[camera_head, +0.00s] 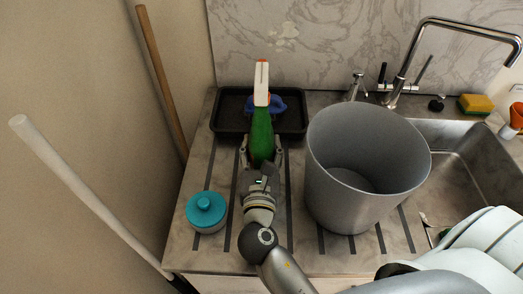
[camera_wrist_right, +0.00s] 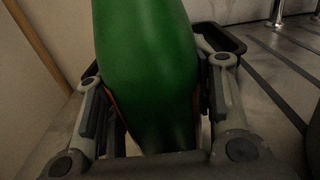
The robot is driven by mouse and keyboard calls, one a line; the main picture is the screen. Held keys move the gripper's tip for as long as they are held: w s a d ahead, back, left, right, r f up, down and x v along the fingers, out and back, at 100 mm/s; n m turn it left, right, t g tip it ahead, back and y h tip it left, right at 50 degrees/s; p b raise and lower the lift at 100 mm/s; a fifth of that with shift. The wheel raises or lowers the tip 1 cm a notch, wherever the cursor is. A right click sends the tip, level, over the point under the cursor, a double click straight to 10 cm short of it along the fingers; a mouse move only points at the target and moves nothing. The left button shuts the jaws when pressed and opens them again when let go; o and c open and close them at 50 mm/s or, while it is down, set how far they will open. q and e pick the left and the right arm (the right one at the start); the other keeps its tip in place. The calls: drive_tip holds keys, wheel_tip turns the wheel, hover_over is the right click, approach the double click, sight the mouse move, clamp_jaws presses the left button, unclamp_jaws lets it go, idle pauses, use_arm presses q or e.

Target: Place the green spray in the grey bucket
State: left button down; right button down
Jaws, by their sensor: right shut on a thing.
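The green spray (camera_head: 262,136) has a green body and a white and orange head. It stands roughly upright in front of a black tray, its head overlapping the tray in the head view. My right gripper (camera_head: 262,157) is shut on the lower part of its body. In the right wrist view the green body (camera_wrist_right: 148,70) fills the middle between the two fingers (camera_wrist_right: 158,108). Its base is hidden, so I cannot tell whether it touches the counter. The grey bucket (camera_head: 335,200) stands upright to the right of my gripper; its visible inside is empty. My left gripper is not in view.
The black tray (camera_head: 224,124) holds a blue object (camera_head: 279,106). A teal-lidded jar (camera_head: 206,210) stands left of my right arm. Two poles lean at the left.

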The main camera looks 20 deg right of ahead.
drive_tip(key=c, duration=0.6)
unclamp_jaws()
drive_tip(key=shift+f, duration=0.15)
drive_tip(key=shift+c, duration=0.2)
